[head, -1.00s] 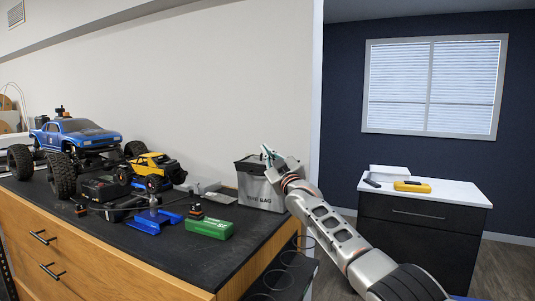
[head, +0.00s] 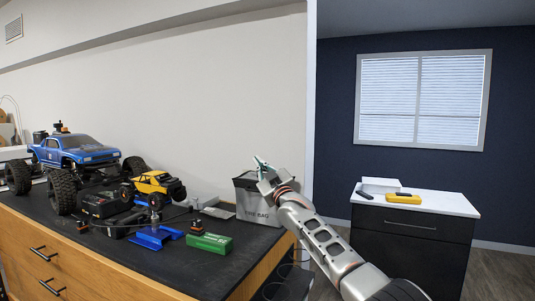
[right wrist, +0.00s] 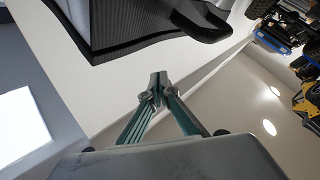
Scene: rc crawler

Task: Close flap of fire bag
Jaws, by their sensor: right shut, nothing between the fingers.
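The fire bag (head: 252,210) is a grey box-shaped bag with dark lettering on its front, standing upright at the right end of the dark bench top. Its top edge looks dark; whether the flap is raised or folded in is hard to tell, as my right gripper partly covers that area. My right gripper (head: 259,162) is shut and empty, at the bag's upper right. In the right wrist view, its fingertips (right wrist: 157,86) meet just short of the bag's dark, ribbed part (right wrist: 125,38), apparently not touching it. My left gripper is out of view.
A green box (head: 209,243), a blue stand (head: 156,237) and a yellow crawler (head: 155,187) are on the bench left of the bag. A blue truck (head: 75,150) stands farther left. The wall is close behind the bag. A white-topped cabinet (head: 440,203) stands at right.

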